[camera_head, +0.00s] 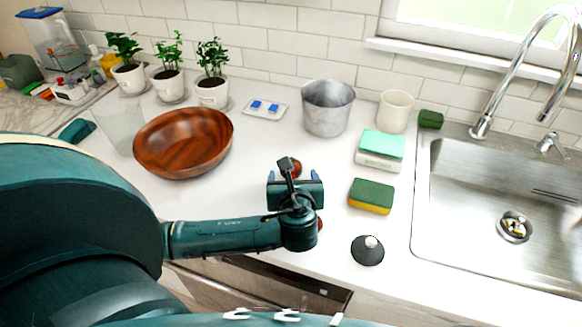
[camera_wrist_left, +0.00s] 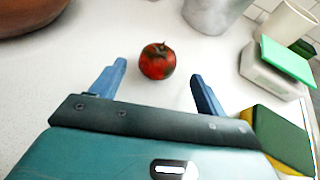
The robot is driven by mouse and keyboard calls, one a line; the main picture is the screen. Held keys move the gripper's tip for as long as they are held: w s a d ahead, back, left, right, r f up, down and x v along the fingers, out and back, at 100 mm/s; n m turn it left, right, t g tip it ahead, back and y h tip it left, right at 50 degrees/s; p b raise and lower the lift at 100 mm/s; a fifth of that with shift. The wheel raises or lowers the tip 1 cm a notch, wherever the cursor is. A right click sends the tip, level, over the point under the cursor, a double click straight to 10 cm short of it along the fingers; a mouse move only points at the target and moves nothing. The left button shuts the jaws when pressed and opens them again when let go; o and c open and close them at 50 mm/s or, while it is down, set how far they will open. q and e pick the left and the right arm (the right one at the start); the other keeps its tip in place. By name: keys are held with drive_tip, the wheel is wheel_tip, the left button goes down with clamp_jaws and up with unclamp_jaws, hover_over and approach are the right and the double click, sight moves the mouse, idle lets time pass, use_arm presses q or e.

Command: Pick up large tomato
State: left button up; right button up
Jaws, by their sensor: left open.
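A red tomato (camera_wrist_left: 157,61) with a dark stem sits on the white counter. In the head view the tomato (camera_head: 297,167) is partly hidden by my left gripper (camera_head: 292,176). In the left wrist view my left gripper (camera_wrist_left: 159,84) is open, with its two blue fingers spread. The tomato lies just beyond the fingertips, roughly centred between them, and no contact shows. A second small red thing (camera_head: 320,224) peeks out beside my left wrist in the head view; most of it is hidden, so I cannot tell what it is. My right gripper is not in view.
A wooden bowl (camera_head: 184,142) stands left of the gripper. A metal pot (camera_head: 327,108) and cream cup (camera_head: 395,111) stand behind.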

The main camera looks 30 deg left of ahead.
use_arm(q)
drive_tip(key=shift+p+x, duration=0.35)
drive_tip(key=shift+x, duration=2.4)
drive_tip(key=shift+a+r, duration=0.15)
drive_tip(key=shift+r, duration=0.05)
drive_tip(key=shift+c, duration=0.3)
drive_tip(key=c, duration=1)
wheel_tip(320, 180, up, 10)
drive_tip(key=s+d+m+t+h, duration=0.2)
drive_tip(key=s+d+m+h, duration=0.5)
drive_tip(key=s+d, duration=0.3)
drive_tip(key=shift+s+d+r+t+h, duration=0.3)
drive_tip(key=shift+d+r+h, duration=0.2)
drive_tip(key=shift+d, duration=0.1)
